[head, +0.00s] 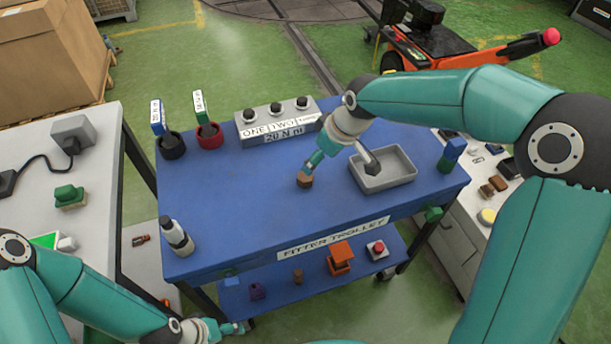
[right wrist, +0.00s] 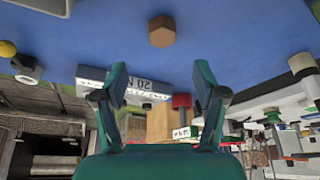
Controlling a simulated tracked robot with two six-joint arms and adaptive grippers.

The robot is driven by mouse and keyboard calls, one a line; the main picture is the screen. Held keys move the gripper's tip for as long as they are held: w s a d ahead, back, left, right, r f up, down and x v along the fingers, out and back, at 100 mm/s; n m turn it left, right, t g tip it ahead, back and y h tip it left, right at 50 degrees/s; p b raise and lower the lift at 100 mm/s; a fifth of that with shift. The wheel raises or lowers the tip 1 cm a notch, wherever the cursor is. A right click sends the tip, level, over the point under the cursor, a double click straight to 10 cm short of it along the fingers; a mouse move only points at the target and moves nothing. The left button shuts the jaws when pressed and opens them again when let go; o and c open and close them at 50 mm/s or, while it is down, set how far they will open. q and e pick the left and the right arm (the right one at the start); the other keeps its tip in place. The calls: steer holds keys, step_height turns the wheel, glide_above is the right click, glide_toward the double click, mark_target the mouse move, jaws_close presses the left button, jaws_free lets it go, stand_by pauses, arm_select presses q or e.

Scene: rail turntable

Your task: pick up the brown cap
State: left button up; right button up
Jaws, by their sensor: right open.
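The brown cap (head: 304,181), a small hexagonal piece, stands on the blue trolley top (head: 240,215) near its middle. It also shows in the right wrist view (right wrist: 162,31), beyond the fingertips and between their lines. My right gripper (head: 312,164) is just above and beside the cap in the head view. In the right wrist view its two fingers (right wrist: 160,84) are apart with nothing between them. Whether a finger touches the cap is hard to tell in the head view. My left gripper (head: 235,328) is low at the trolley's front left, too small to read.
A grey tray (head: 408,178) lies right of the cap. A grey button box (head: 282,107) and black and red cups (head: 210,140) holding tools stand behind. The lower shelf (head: 320,294) holds small parts.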

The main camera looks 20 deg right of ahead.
mark_target(306, 176)
steer(key=x, duration=0.4)
steer(key=shift+f, duration=0.15)
steer(key=shift+p+x, duration=0.9)
steer(key=shift+x, duration=1.75)
steer(key=shift+s+a, duration=0.1)
steer(key=shift+a, duration=0.05)
steer(key=shift+c, duration=0.4)
steer(key=c, duration=1)
